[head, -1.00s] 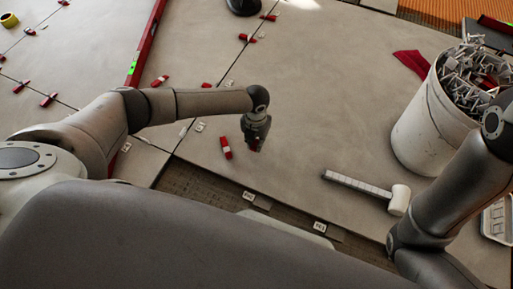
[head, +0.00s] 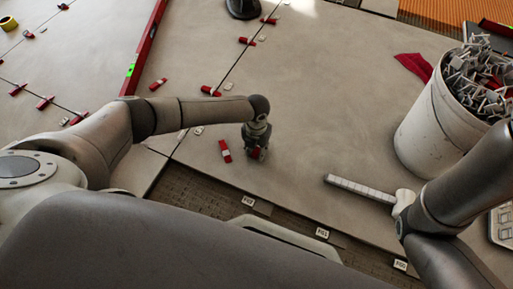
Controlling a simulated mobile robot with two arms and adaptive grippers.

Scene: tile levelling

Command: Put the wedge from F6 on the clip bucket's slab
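My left gripper (head: 257,153) points down over the large grey slab (head: 310,120), low near its front-left part. It appears shut on a red wedge (head: 259,156); the fingers partly hide the wedge, and I cannot tell whether it touches the slab. Another red wedge with a pale band (head: 225,151) lies on the slab just left of the gripper. The white clip bucket (head: 432,135), heaped with grey clips and some red pieces, stands on the same slab at the right. The F6 tag cannot be made out. My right gripper is outside the view.
A white-headed mallet (head: 360,188) lies on the slab, its head partly behind my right arm. A red cloth (head: 413,66) lies by the bucket. Several red wedges line the joints at left, near a red level (head: 146,48). The slab's middle is clear.

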